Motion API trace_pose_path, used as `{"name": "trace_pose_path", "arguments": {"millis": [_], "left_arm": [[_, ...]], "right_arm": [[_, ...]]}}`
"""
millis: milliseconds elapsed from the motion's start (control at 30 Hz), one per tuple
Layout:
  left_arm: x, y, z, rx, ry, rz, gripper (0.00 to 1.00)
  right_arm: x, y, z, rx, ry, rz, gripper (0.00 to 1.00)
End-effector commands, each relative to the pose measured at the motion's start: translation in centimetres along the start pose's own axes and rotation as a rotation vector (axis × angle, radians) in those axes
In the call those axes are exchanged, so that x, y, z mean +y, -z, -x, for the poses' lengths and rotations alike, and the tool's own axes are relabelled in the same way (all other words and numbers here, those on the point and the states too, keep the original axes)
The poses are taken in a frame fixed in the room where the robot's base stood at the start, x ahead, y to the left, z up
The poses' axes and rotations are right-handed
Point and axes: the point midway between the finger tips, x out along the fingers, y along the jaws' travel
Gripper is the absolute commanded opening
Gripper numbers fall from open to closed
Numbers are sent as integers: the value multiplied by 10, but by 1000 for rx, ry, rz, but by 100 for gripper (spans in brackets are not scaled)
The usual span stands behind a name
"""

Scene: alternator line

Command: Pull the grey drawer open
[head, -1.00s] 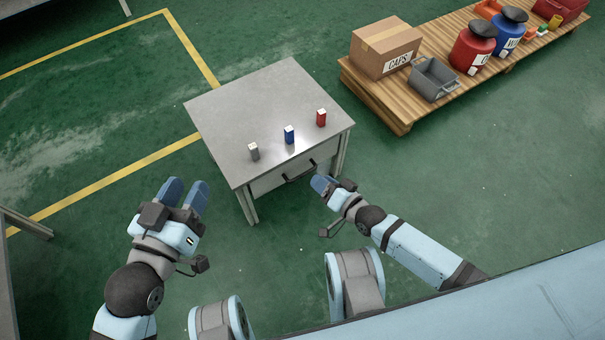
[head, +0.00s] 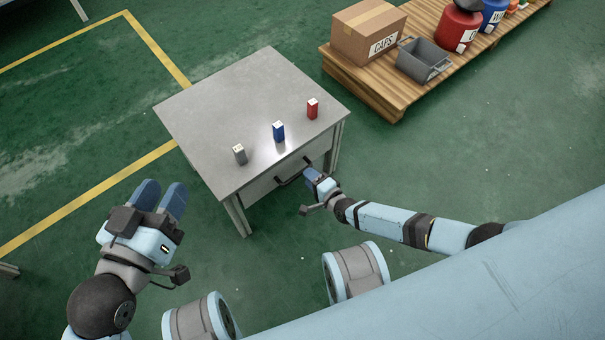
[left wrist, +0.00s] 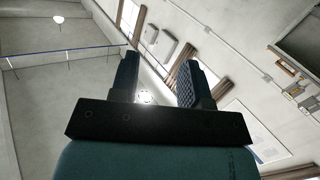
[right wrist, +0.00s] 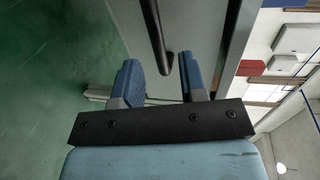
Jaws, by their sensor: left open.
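The grey drawer (head: 258,189) is set under the top of the metal table, and its front looks flush with the frame. Its dark bar handle (head: 284,181) runs along the front. My right gripper (head: 309,175) is at the handle's right end. In the right wrist view my right gripper (right wrist: 162,78) has its blue fingers apart; the handle (right wrist: 154,32) reaches in between the fingertips, with the drawer front (right wrist: 197,35) behind it. I see no contact with the fingers. My left gripper (head: 160,196) is open and empty, left of the table, facing up in the left wrist view (left wrist: 160,75).
A pallet (head: 362,86) with a cardboard box (head: 367,32) and a grey bin (head: 423,62) stands behind right. The floor before the table is clear.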

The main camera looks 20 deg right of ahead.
Motion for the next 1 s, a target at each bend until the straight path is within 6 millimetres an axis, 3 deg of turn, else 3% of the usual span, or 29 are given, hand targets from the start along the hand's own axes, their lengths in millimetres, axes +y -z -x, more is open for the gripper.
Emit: {"name": "trace_pose_path", "arguments": {"millis": [100,233,633,800,1000], "left_arm": [[-5,-2,-3,22,0,-44,43],[-8,1,-4,44,2,-85,43],[-9,4,-5,57,2,-105,43],[-9,4,-5,57,2,-105,43],[-9,4,-5,56,2,-105,43]], "right_arm": [[2,0,-22,-1,1,2,39],[2,-1,-36,-1,0,2,39],[0,0,-43,-1,-1,1,39],[0,0,-43,-1,-1,1,2],[0,0,-42,-1,-1,1,0]]}}
